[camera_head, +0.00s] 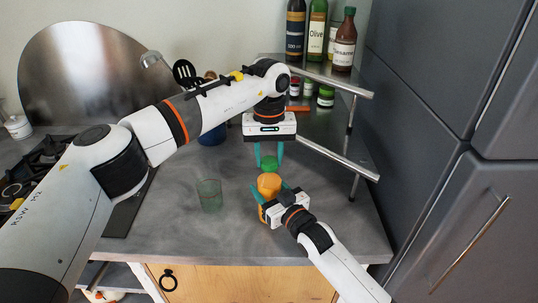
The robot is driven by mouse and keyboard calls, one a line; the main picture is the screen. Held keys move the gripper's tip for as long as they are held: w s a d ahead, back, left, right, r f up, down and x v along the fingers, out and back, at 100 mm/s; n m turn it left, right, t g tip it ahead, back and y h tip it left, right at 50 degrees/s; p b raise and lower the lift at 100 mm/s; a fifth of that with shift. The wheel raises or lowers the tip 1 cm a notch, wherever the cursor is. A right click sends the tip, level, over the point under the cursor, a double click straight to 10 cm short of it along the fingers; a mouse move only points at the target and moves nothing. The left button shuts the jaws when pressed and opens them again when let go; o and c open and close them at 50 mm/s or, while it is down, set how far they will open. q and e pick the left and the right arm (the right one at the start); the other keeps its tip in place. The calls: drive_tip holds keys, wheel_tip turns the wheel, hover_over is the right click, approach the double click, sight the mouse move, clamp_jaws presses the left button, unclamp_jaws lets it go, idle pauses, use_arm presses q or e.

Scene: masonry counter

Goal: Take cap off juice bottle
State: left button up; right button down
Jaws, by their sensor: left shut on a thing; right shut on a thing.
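An orange juice bottle (269,182) stands upright near the front edge of the grey counter. My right gripper (271,196) is shut around the bottle's body from the front right, and hides part of it. A green cap (269,163) is directly above the bottle's top. My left gripper (268,157) points straight down from above and is shut on the cap, with its teal fingers on either side. I cannot tell whether the cap still touches the bottle.
An empty greenish glass (209,195) stands to the left of the bottle. A metal shelf (338,161) with bottles and jars is at the back right. A gas hob (40,160) is at the left. Tall grey cabinets (430,130) bound the right.

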use_arm(q)
drive_tip(key=n, duration=1.3)
drive_tip(key=shift+r+n, duration=0.1)
drive_tip(key=shift+n, duration=0.2)
drive_tip(key=n, duration=0.6)
drive_tip(key=shift+n, duration=0.3)
drive_tip(key=n, duration=2.3)
drive_tip(key=shift+n, duration=0.4)
drive_tip(key=n, duration=0.5)
